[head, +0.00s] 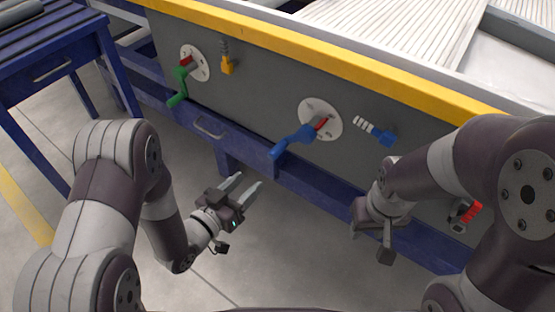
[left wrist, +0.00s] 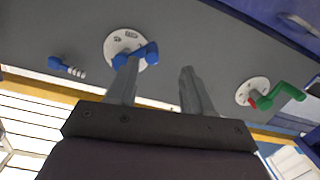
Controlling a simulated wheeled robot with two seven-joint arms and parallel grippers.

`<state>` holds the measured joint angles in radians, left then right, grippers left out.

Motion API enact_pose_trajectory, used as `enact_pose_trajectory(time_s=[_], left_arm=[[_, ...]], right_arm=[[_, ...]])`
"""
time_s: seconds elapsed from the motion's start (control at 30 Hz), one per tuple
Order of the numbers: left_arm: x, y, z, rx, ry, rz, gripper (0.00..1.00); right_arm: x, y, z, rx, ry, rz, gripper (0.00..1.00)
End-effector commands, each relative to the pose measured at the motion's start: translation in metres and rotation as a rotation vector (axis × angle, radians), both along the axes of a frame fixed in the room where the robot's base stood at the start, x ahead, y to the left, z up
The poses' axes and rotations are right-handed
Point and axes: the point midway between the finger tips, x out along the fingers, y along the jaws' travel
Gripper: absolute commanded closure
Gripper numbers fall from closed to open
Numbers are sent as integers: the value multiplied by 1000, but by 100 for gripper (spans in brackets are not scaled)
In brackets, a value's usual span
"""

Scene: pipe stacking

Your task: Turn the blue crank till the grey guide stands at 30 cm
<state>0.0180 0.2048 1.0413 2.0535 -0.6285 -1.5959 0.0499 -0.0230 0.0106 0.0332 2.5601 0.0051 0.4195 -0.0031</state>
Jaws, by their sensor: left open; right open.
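The blue crank (head: 292,142) sits on a round white plate (head: 333,112) on the grey front panel, its handle pointing down and left, with a red mark at the hub. In the left wrist view the blue crank (left wrist: 148,53) is partly behind one finger. My left gripper (head: 246,187) is open and empty, below and left of the crank, apart from it; its spread fingers show in the left wrist view (left wrist: 157,78). My right gripper (head: 376,238) is open and empty, low and right of the crank. I cannot make out the grey guide or a scale.
A green crank (head: 179,88) on another plate is at the left. A yellow knob (head: 228,66) and a blue knob (head: 382,136) stick out of the panel. A blue rail with handles (head: 209,127) runs below. A blue table (head: 55,62) stands left.

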Motion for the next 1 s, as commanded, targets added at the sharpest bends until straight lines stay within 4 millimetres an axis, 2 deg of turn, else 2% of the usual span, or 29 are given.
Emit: enact_pose_trajectory(time_s=[0.17,0.6,0.77,1.0], left_arm=[[4,-9,12,-73,-79,-20,49],[85,-68,11,-73,-79,-16,49],[98,-77,13,-71,-76,-14,49],[99,-78,14,-71,-75,-13,49]], right_arm=[[0,0,-8,0,0,0,58],[0,0,-46,0,0,0,58],[0,0,-49,0,0,0,58],[0,0,-48,0,0,0,58]])
